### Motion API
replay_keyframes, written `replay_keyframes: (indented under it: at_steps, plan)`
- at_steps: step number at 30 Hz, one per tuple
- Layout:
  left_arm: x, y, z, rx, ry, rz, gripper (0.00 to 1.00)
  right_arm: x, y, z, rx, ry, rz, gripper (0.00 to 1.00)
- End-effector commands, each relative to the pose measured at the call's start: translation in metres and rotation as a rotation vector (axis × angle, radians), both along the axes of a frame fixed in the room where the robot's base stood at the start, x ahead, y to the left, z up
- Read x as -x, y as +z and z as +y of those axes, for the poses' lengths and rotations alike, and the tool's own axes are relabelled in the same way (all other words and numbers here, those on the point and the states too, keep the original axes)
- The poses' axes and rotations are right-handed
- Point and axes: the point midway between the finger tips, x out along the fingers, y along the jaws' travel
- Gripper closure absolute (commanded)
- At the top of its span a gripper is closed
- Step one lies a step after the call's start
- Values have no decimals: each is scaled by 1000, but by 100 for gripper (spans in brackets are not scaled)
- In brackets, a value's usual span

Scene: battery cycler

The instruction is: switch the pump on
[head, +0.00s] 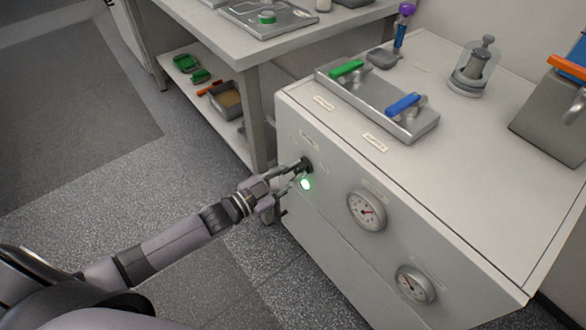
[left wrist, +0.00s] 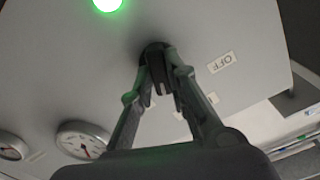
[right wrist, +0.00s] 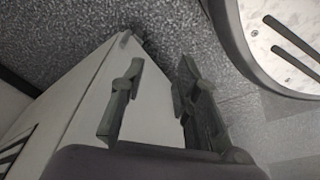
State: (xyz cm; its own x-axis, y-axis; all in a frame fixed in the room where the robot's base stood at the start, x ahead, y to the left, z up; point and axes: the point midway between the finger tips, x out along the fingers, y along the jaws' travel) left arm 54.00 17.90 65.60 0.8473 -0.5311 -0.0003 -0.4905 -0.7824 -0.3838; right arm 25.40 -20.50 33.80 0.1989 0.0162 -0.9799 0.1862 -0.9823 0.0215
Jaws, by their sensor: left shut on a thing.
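The pump is a pale cabinet (head: 330,240) with a dark knob (head: 307,165) on its front panel. My left gripper (head: 302,171) is at the knob, its fingers closed on it. In the left wrist view the fingers (left wrist: 164,82) meet the dark round knob (left wrist: 154,52), partly hidden between them. A green lamp (head: 305,184) is lit just below the knob; it also glows in the left wrist view (left wrist: 107,4). An OFF label (left wrist: 221,62) is beside the knob. My right gripper (right wrist: 155,100) shows only in its wrist view, open and empty, with its fingers apart.
Two gauges (head: 366,210) (head: 415,285) are on the panel right of the knob. On top stand a metal manifold (head: 405,128) with a green handle (head: 346,68) and a blue handle (head: 402,104), and a glass-covered part (head: 474,68). A bench (head: 225,50) stands behind left.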

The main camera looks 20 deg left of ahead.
Motion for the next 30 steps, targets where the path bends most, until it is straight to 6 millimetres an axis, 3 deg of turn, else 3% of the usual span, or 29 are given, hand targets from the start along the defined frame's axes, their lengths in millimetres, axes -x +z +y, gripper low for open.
replay_keyframes:
  at_steps: [12, 25, 26, 30]
  plan:
    - [1, -1, 0, -115, 0, -71, 100, 12, -16, -2, 2, 2, 12, 71]
    - [1, -1, 0, -125, -1, -77, 100, 13, -18, -2, 2, 2, 14, 71]
    - [1, -1, 0, -126, -1, -77, 84, 13, -18, -2, 2, 2, 14, 71]
    - [1, -1, 0, -125, -1, -77, 75, 13, -18, -2, 2, 2, 14, 71]
